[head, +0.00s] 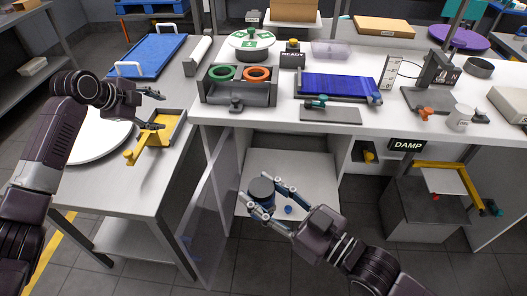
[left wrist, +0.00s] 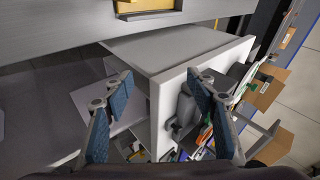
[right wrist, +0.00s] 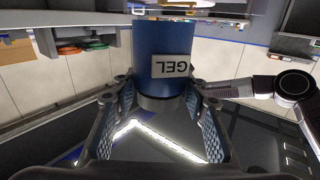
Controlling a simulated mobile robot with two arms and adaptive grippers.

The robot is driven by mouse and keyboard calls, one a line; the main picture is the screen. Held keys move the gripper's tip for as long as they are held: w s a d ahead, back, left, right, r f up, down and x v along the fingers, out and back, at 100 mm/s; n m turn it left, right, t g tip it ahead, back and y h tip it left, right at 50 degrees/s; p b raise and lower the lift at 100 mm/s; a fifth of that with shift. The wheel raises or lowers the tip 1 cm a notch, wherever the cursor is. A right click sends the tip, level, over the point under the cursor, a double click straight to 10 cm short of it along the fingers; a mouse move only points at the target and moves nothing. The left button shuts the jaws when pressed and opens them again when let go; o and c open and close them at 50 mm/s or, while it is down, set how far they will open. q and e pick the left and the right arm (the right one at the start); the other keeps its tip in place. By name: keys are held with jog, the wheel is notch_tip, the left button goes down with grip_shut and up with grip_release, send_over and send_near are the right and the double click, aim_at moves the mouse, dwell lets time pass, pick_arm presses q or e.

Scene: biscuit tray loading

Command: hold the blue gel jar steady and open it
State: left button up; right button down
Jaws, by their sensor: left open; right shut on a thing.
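The blue gel jar (head: 262,204) has a dark lid (head: 261,187) and hangs over the low white shelf in the head view. In the right wrist view the blue jar (right wrist: 165,50) shows its white GEL label upside down, with the dark lid towards me. My right gripper (head: 267,198) is shut on the jar, a finger on each side near the lid; the exact contact is unclear. My left gripper (head: 159,110) is open and empty above the left table, near a yellow bracket. Its two spread fingers (left wrist: 160,85) show in the left wrist view.
A yellow bracket (head: 155,140) sits on the left table (head: 150,185). A DAMP station (head: 406,145) is at the right.

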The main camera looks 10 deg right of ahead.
pick_arm(q)
jog(key=s+d+r+m+g+h, duration=0.1)
jog(key=s+d+r+m, duration=0.15)
jog(key=d, duration=0.35)
jog(key=s+d+r+m+g+h, duration=0.1)
jog(key=s+d+r+m, duration=0.15)
jog(key=d, duration=0.35)
notch_tip(320, 180, up, 6)
jog(key=m+g+y, duration=0.5)
jog(key=m+y, duration=0.1)
jog(key=m, duration=1.1)
send_over(263, 187)
jog(key=shift+w+d, duration=0.2)
jog(key=shift+w, duration=0.05)
jog(key=shift+s+a+f+m, duration=0.1)
jog(key=shift+s+f+m, duration=0.15)
jog(key=shift+m, duration=0.05)
notch_tip(263, 187, down, 8)
jog(key=shift+a+r, duration=0.1)
jog(key=shift+r, duration=0.05)
